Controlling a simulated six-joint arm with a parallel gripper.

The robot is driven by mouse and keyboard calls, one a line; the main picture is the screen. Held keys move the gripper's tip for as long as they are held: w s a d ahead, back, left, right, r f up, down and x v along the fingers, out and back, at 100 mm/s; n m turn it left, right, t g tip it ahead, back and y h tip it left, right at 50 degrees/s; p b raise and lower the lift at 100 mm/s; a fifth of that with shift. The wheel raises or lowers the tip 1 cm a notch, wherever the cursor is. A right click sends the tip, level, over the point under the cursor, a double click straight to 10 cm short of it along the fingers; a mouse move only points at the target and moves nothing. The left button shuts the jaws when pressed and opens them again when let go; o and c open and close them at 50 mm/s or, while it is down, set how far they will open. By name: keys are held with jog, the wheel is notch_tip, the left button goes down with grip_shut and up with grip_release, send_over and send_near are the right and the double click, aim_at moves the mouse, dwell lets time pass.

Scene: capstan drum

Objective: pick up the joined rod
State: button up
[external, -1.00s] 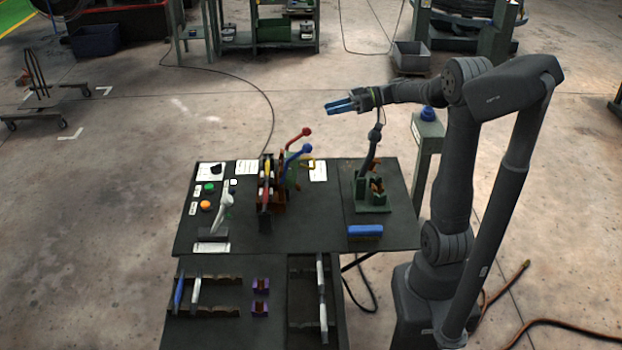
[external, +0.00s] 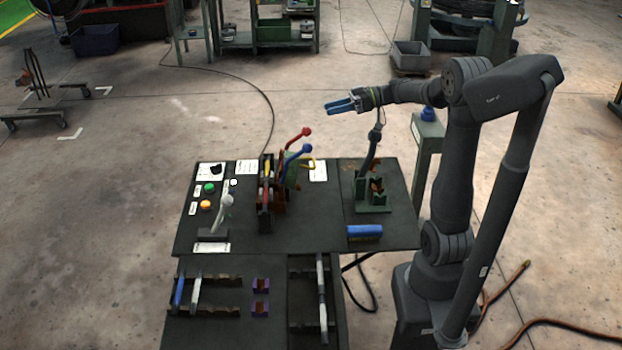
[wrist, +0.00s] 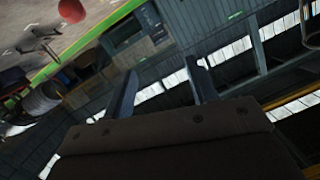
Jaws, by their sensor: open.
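A long grey rod (external: 322,296) lies across a dark rack on the lower right part of the bench; it seems to be the joined rod, with a darker band partway along it. A blue rod (external: 178,291) and a whitish rod (external: 195,291) lie side by side on another rack to the left. My gripper (external: 340,105) is open and empty, raised above the far side of the bench, well away from the rods. In the wrist view my gripper's two fingers (wrist: 162,75) stand apart with nothing between them; no rod shows there.
Levers with red (external: 306,132) and blue (external: 306,149) knobs rise mid-bench. A green stand with a dark upright lever (external: 374,160) is to their right. A blue block (external: 365,231) lies near the front edge.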

jog(key=shift+c, duration=0.3)
jog(key=n+t+h, duration=0.1)
jog(key=n+h, duration=1.4)
jog(key=n, duration=0.5)
send_over(266, 182)
notch_tip(266, 182, down, 11)
jog(key=shift+t, duration=0.3)
notch_tip(266, 182, down, 17)
jog(key=shift+f, duration=0.1)
grip_shut()
